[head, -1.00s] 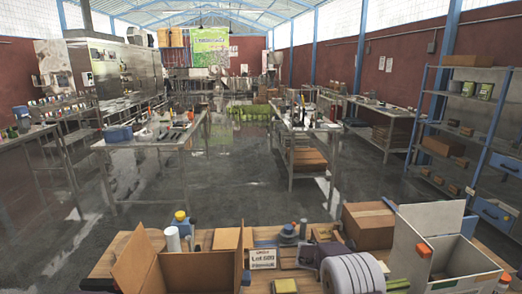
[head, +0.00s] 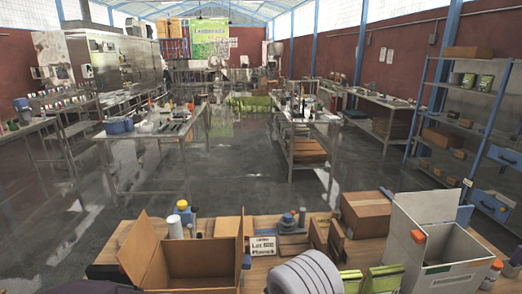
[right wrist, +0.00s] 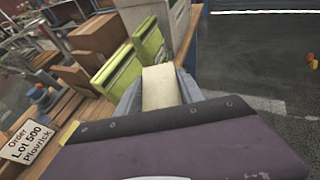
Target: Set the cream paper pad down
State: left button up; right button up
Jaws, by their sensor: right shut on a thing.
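The cream paper pad (right wrist: 160,87) shows in the right wrist view, between the two grey fingers of my right gripper (right wrist: 159,93). The gripper is shut on it. Its far end is close to a green packet (right wrist: 130,68); I cannot tell whether they touch or whether the pad rests on the table. In the head view the pad and the right fingertips are not visible. My left gripper cannot be made out in either view.
The wooden table (head: 205,277) carries an open cardboard box (head: 188,262), a white box (head: 440,250), a closed carton (head: 365,214) and an order sign (head: 263,247). Green packets (head: 383,279) stand before the white box. Bare wood shows near the sign.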

jog(key=shift+n+t+y, duration=0.4)
jog(key=shift+n+t, duration=0.4)
jog(key=shift+n, duration=0.1)
jog(key=s+a+f, duration=0.1)
jog(key=s+a, duration=0.2)
jog(key=s+a+f, duration=0.1)
jog(key=shift+s+a+f, duration=0.3)
jog(key=shift+f, duration=0.05)
notch_tip(320, 180, down, 6)
jog(key=b, duration=0.6)
jog(key=shift+w+d+f, duration=0.15)
